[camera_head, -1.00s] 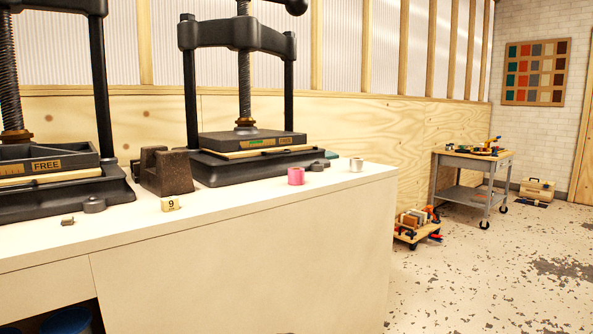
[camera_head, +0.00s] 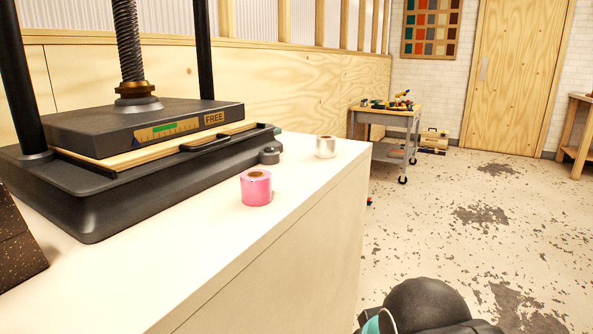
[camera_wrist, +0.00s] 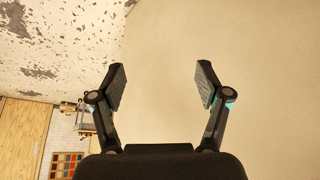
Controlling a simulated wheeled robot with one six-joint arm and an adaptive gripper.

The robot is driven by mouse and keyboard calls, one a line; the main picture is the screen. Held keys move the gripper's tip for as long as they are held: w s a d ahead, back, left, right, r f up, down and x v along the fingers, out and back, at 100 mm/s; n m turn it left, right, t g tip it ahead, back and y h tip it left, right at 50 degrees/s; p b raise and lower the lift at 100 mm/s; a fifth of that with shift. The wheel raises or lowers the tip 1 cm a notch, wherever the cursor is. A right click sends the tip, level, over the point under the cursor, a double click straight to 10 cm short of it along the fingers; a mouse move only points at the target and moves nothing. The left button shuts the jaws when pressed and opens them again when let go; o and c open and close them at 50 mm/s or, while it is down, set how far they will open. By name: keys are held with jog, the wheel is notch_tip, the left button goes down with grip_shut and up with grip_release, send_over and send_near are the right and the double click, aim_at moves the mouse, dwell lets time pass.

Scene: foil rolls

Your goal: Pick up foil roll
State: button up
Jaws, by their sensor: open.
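Two rolls stand upright on the white bench top (camera_head: 215,228) in the head view. One is a pink foil roll (camera_head: 256,190), in front of the press. The other is a silver foil roll (camera_head: 326,147), farther back near the bench's far right corner. My gripper (camera_wrist: 160,78) shows in the wrist view with its two fingers spread apart and nothing between them. A plain pale surface fills most of the wrist view behind the fingers. No roll shows in the wrist view. In the head view my gripper's fingers do not show, only part of my arm at the bottom right.
A black screw press (camera_head: 145,130) with a FREE label stands left of the pink roll. A dark speckled block (camera_head: 18,240) sits at the left edge. The floor (camera_head: 455,205) right of the bench is open. A cart (camera_head: 388,125) stands beyond.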

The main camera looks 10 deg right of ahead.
jog(key=w+a+r+n, duration=0.3)
jog(key=w+r+n, duration=0.5)
jog(key=r, duration=0.5)
notch_tip(320, 180, up, 22)
jog(key=n+g+h+p, duration=0.2)
jog(key=n+h, duration=0.1)
jog(key=n, duration=1.6)
send_over(254, 174)
jog(key=s+a, duration=0.3)
jog(key=s, duration=0.1)
jog(key=x, duration=0.8)
jog(key=shift+w+d+f, duration=0.1)
jog(key=shift+w, duration=0.05)
jog(key=shift+a+x, duration=0.2)
jog(key=shift+x, duration=2.7)
jog(key=c, duration=1.3)
